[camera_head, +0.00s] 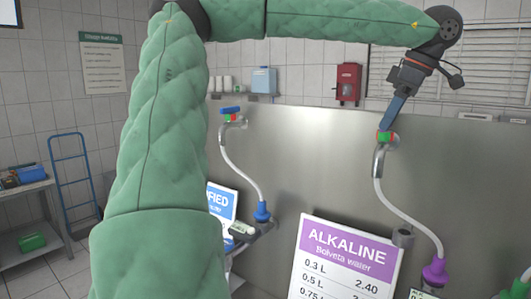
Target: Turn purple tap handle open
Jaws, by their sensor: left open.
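My left gripper (394,112) reaches down from the upper right at the end of my green-sleeved arm, its fingers just above the right tap (379,158). It is open; the gap between its fingers is hard to make out. A small red and green marker (384,137) shows at the top of this tap, right below the fingertips. No purple handle can be made out there; the gripper covers that spot. I cannot tell whether the fingers touch the tap. A white hose (397,210) runs down to a purple nozzle (435,272). My right gripper is not in view.
A second tap with a blue handle (230,109) and a blue nozzle (262,212) is further left on the steel panel (300,150). A purple-topped "ALKALINE" sign (345,262) stands in front. A red box (348,83) is on the wall behind.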

